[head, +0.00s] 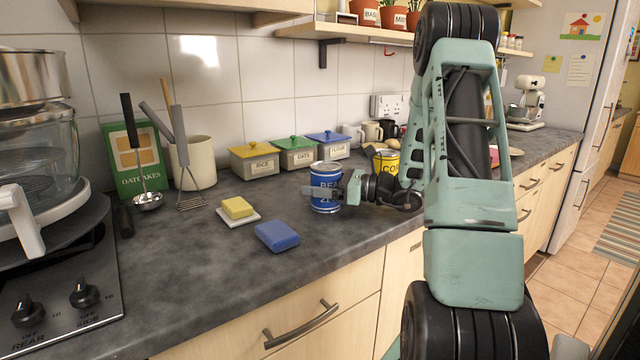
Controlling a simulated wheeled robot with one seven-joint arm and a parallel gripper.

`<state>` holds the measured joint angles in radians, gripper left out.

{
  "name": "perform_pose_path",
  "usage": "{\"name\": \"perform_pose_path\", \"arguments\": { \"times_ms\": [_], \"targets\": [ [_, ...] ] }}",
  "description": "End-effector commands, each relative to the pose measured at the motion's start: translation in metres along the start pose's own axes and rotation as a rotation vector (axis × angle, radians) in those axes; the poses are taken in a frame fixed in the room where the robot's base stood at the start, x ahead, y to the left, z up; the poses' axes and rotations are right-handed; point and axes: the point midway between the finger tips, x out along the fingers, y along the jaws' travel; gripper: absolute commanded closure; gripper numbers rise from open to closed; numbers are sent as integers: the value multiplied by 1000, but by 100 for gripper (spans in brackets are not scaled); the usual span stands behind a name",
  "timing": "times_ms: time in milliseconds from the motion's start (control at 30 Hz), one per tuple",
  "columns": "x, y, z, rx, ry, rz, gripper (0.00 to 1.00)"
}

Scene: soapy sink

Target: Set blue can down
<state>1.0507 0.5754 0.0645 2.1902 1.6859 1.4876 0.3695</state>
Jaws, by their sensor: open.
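The gripper is open, and part of the can's front is hidden behind a finger. I cannot tell whether a finger touches the can.
A yellow can (386,163) stands behind my gripper. Three lidded boxes (299,153) line the wall. A stove (70,290) is at left.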

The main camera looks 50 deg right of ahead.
Motion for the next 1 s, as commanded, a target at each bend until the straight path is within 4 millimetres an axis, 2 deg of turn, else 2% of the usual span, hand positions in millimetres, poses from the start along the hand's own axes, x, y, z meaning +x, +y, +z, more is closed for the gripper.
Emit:
{"name": "perform_pose_path", "arguments": {
  "times_ms": [133, 233, 600, 700, 833, 1000],
  "targets": [
    [-1, 0, 3, 0, 0, -1, 14],
    [-13, -1, 2, 0, 1, -3, 14],
    [-88, -1, 2, 1, 1, -4, 14],
    [-103, -1, 2, 1, 1, -3, 14],
    [-116, 0, 2, 1, 0, -1, 14],
    [-121, 0, 2, 1, 0, -1, 14]
  ]
}}
